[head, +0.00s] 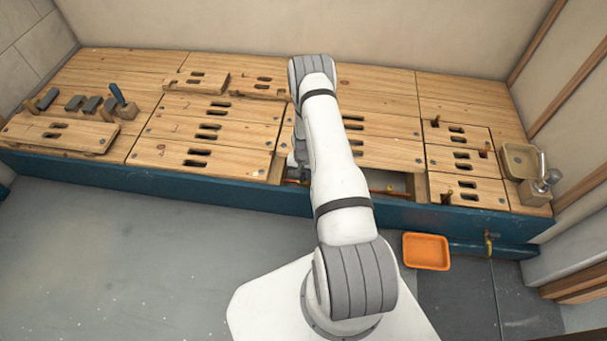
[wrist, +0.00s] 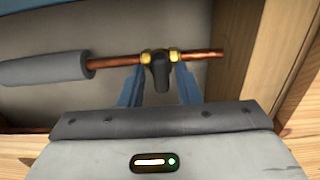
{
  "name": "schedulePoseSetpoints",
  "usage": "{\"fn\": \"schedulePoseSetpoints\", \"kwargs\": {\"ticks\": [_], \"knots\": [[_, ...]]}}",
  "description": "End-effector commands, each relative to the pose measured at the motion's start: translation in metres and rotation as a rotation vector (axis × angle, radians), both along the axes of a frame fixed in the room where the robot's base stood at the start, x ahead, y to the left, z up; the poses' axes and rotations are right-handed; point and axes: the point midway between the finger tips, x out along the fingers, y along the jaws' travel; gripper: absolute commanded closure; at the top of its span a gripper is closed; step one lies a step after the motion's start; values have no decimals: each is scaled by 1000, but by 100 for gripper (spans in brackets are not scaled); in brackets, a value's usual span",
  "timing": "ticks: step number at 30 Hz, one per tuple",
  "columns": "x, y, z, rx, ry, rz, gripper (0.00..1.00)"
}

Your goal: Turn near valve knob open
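In the wrist view a dark valve knob (wrist: 160,72) sits on a copper pipe (wrist: 205,55) between two brass fittings. My gripper (wrist: 159,82) is open, with one blue finger on each side of the knob and a visible gap to it on both sides. The knob points toward the gripper, across the pipe's line. In the head view my arm hides the knob and most of the gripper. Short lengths of copper pipe (head: 387,192) show in the floor opening beside the arm.
Grey insulation (wrist: 42,70) covers the pipe's left part. Wooden edges (wrist: 286,80) bound the opening at right. Slotted wooden panels (head: 205,133) cover the platform around it. A blue-handled tool (head: 119,96) lies at left. An orange tray (head: 426,251) stands on the floor.

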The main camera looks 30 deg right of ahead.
Motion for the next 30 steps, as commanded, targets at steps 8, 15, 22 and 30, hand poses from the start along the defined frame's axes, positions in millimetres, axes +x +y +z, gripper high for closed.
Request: {"fn": "schedulePoseSetpoints", "kwargs": {"ticks": [8, 15, 22, 30], "knots": [[0, 0, 0, 0, 0, 0, 93], [0, -2, 0, 1, 1, 0, 100], [-1, -1, 0, 1, 1, 35, 100], [-1, -1, -1, 1, 2, 191, 100]]}}
